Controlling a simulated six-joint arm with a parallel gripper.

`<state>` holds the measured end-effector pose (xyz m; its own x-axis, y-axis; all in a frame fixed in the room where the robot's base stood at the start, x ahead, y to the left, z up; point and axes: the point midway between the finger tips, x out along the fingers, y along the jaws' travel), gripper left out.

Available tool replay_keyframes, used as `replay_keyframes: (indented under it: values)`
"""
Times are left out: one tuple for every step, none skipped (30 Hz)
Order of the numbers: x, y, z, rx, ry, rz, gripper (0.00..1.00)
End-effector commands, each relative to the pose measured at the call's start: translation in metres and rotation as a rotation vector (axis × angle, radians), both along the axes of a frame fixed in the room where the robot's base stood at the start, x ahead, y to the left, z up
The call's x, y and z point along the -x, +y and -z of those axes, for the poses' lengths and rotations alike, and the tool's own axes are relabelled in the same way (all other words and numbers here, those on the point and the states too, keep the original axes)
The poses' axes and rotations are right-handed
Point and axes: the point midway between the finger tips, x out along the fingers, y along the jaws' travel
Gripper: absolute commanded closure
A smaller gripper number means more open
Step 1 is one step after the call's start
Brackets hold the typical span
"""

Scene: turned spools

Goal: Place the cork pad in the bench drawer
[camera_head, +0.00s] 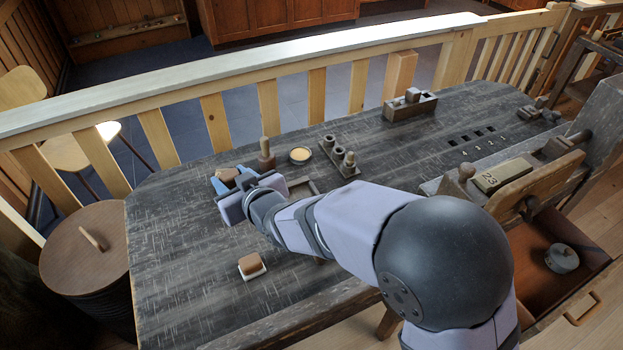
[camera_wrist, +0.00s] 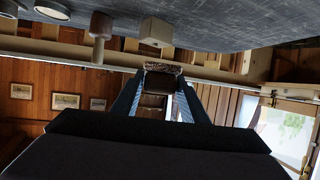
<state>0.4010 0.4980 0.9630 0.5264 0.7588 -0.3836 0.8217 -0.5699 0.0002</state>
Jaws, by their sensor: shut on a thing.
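My gripper (camera_head: 229,178) is at the left part of the bench top, its blue fingers closed around a small brown piece, the cork pad (camera_head: 228,174). In the wrist view the fingers (camera_wrist: 159,82) hold the cork pad (camera_wrist: 162,68) between their tips; its speckled edge shows and the fingers hide its sides. The bench drawer (camera_head: 540,262) is pulled open at the right, below the bench end. A grey round knobbed thing (camera_head: 562,258) lies inside it, and the rest of its visible floor is bare.
A brown block on a white base (camera_head: 251,266) sits near the front. A vise-like wooden fixture (camera_head: 540,178) bearing a "23" block (camera_head: 502,175) rises beside the drawer.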

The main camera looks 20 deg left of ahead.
Motion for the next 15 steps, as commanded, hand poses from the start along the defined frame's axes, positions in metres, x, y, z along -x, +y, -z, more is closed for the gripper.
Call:
replay_keyframes:
  values:
    - [-0.002,-0.001,-0.001,-0.001,-0.001,0.003,0.82]
    - [-0.004,-0.002,-0.001,-0.001,0.000,0.007,0.82]
    - [-0.007,-0.004,-0.002,-0.002,-0.001,0.013,0.82]
    - [-0.009,-0.007,-0.003,-0.002,-0.001,0.018,0.82]
    - [-0.013,-0.010,-0.004,-0.002,-0.001,0.026,0.82]
    - [-0.019,-0.014,-0.006,-0.002,-0.002,0.039,0.82]
    - [-0.025,-0.019,-0.007,-0.003,-0.001,0.051,0.82]
    - [-0.031,-0.024,-0.009,-0.003,-0.003,0.064,0.82]
    - [-0.040,-0.032,-0.011,-0.002,-0.002,0.084,0.82]
    - [-0.047,-0.039,-0.013,-0.003,-0.001,0.101,0.82]
    - [-0.056,-0.046,-0.015,-0.003,-0.002,0.119,0.82]
    - [-0.067,-0.057,-0.019,-0.004,-0.003,0.146,0.82]
    - [-0.076,-0.066,-0.022,-0.004,-0.003,0.167,0.82]
    - [-0.085,-0.077,-0.024,-0.003,-0.002,0.190,0.82]
    - [-0.097,-0.091,-0.028,-0.003,-0.002,0.222,0.82]
